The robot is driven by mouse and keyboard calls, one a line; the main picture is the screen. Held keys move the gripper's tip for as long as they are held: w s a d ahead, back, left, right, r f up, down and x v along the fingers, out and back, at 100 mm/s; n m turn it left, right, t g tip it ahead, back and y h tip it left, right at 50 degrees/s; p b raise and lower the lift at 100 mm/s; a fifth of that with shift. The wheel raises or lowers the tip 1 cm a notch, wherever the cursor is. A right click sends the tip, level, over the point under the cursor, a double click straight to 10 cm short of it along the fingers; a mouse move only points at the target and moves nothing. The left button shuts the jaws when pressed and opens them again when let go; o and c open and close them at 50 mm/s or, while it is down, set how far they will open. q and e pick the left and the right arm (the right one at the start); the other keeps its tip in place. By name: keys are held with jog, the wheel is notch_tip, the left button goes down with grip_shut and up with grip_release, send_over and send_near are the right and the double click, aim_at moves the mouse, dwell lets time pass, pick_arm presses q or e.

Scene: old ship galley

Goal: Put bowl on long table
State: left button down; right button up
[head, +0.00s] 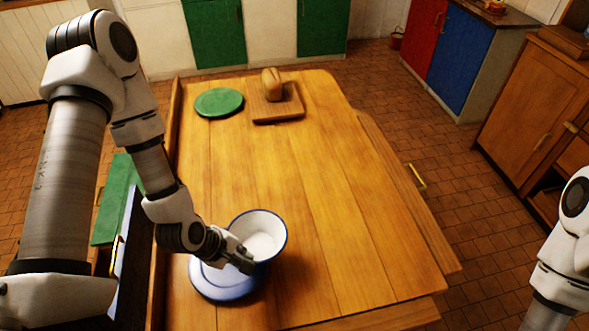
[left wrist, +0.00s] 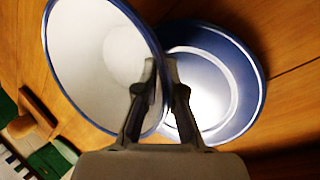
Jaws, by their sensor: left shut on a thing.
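A white bowl with a blue rim (head: 264,232) is tilted in the grasp of my left gripper (head: 243,262), above the near part of the long wooden table (head: 310,190). My left gripper is shut on the bowl's wall. In the left wrist view the bowl (left wrist: 85,50) fills the upper left, with the fingers (left wrist: 158,90) pinching its edge. A white plate with a blue rim (head: 215,285) lies on the table below and left of the bowl; it also shows in the left wrist view (left wrist: 245,75). Whether bowl and plate touch is unclear. My right gripper is out of view.
A green plate (head: 218,102) and a cutting board (head: 290,113) with a loaf of bread (head: 271,84) sit at the table's far end. The table's middle and right side are clear. A raised wooden edge runs along its left side.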

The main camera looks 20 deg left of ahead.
pick_arm(q)
jog(key=shift+s+d+r, duration=0.1)
jog(key=shift+d+r, duration=0.1)
jog(key=shift+d, duration=0.4)
jog(key=shift+d+r, duration=0.2)
jog(key=shift+d, duration=0.4)
jog(key=shift+w+d+p, duration=0.55)
jog(key=shift+w+d, duration=0.15)
jog(key=shift+d, duration=0.15)
jog(key=p, duration=0.2)
send_over(304, 251)
jog(key=s+a, duration=0.2)
jog(key=shift+x, duration=0.9)
jog(key=shift+d, duration=0.3)
notch_tip(304, 251, down, 4)
jog(key=shift+w+r+p, duration=0.15)
jog(key=shift+r+p, duration=0.05)
jog(key=shift+p, duration=0.4)
jog(key=shift+w+f, duration=0.15)
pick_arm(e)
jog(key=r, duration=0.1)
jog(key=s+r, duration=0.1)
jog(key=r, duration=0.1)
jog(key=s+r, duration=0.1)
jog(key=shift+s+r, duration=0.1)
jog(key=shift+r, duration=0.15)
pick_arm(q)
jog(key=c, duration=1.6)
grip_release()
jog(key=shift+s, duration=0.2)
